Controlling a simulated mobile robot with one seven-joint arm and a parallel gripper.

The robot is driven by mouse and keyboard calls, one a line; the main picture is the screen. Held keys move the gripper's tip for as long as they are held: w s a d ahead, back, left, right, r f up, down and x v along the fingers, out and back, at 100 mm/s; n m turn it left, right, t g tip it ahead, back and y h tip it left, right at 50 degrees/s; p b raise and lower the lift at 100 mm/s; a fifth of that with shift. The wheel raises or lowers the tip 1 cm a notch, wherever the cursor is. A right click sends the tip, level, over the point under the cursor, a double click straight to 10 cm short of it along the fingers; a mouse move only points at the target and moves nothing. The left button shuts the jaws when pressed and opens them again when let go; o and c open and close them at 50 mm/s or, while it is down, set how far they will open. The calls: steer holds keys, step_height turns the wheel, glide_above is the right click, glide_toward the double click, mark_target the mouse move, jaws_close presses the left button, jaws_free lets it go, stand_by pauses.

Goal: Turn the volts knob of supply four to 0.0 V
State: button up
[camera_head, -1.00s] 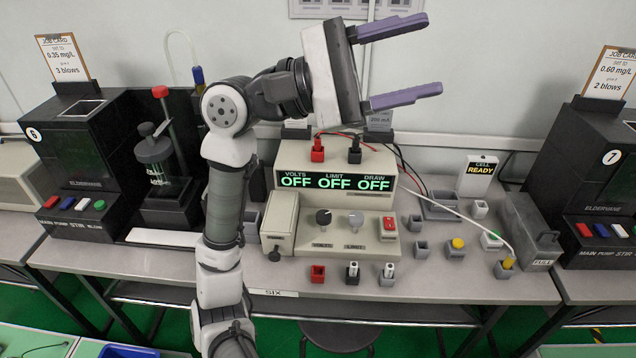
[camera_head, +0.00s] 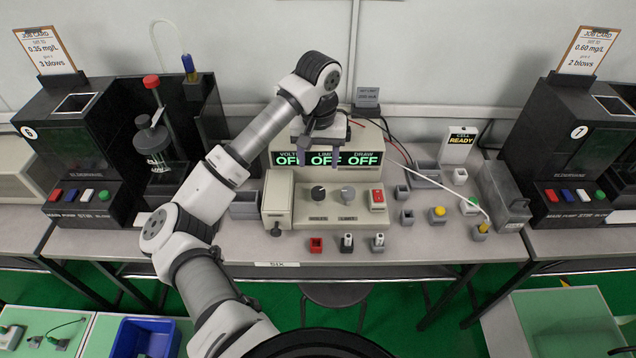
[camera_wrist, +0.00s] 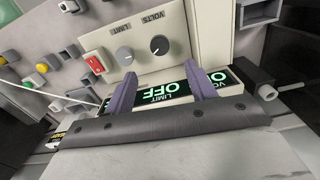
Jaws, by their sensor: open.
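The beige power supply (camera_head: 292,217) stands at the middle of the bench, behind a tag that seems to read SIX. Its display (camera_head: 326,159) reads OFF under VOLTS, LIMIT and DRAW. The black volts knob (camera_head: 318,193) is on the lower panel, left of the grey limit knob (camera_head: 347,193). In the wrist view the volts knob (camera_wrist: 159,45) is right of the limit knob (camera_wrist: 124,56). My gripper (camera_head: 321,160) is open and empty, above and behind the knobs. Its purple fingers (camera_wrist: 164,90) cover parts of the display and touch neither knob.
A red rocker switch (camera_head: 377,197) is right of the limit knob. A beige box (camera_head: 278,200) stands left of the knobs. Small sockets (camera_head: 316,245) sit along the front. A meter (camera_head: 461,147) reads CELL READY. Dark testers six (camera_head: 80,165) and seven (camera_head: 560,150) flank the supply.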

mark_target(318, 191)
step_height(318, 191, down, 10)
steer(key=p, duration=0.3)
steer(key=shift+f, duration=0.15)
steer(key=c, duration=1)
